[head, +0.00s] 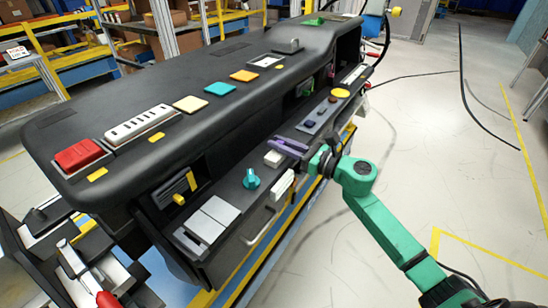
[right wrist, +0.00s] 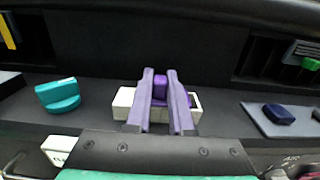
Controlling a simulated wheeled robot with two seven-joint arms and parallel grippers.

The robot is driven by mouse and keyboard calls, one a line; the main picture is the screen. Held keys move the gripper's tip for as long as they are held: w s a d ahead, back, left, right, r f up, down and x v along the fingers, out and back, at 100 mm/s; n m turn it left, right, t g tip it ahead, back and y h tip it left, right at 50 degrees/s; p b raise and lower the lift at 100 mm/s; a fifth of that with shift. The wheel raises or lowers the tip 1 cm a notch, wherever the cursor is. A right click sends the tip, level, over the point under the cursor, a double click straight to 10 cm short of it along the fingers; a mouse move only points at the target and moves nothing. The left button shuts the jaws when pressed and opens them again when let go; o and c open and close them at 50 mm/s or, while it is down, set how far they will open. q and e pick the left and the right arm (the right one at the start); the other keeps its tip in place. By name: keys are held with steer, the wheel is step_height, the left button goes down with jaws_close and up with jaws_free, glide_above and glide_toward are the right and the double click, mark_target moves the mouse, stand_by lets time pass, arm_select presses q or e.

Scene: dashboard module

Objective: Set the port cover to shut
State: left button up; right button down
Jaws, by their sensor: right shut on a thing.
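The port (right wrist: 124,98) is a low white block on the dark lower ledge of the dashboard. In the right wrist view its left part looks solid white, and its right end shows a framed dark recess. A purple tab (right wrist: 160,88), which seems to belong to the port cover, stands between the fingers of my right gripper (right wrist: 160,78). The fingers are shut on it and hide the middle of the port. In the head view my right gripper (head: 290,146) reaches in from the right, and the port's white end (head: 273,158) shows beside it. My left gripper is not in view.
A teal knob (right wrist: 60,95) stands left of the port, and a panel with a dark blue button (right wrist: 278,114) lies right of it. The overhanging dashboard top (head: 200,75) rises behind. White blocks (head: 281,185) and a handle (head: 257,228) sit along the front edge.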

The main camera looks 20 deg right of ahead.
steer(key=shift+w+d+f, duration=0.25)
steer(key=shift+w+d, duration=0.1)
steer(key=shift+d, duration=0.05)
steer(key=shift+d+r, duration=0.1)
steer(key=shift+r, duration=0.05)
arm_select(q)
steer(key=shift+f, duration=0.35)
arm_select(e)
steer(key=c, duration=0.8)
jaws_free()
steer(key=shift+w, duration=0.1)
arm_select(q)
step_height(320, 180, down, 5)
steer(key=b, duration=0.5)
arm_select(e)
steer(key=v, duration=1.4)
steer(key=shift+s, duration=0.3)
steer(key=shift+d, duration=0.1)
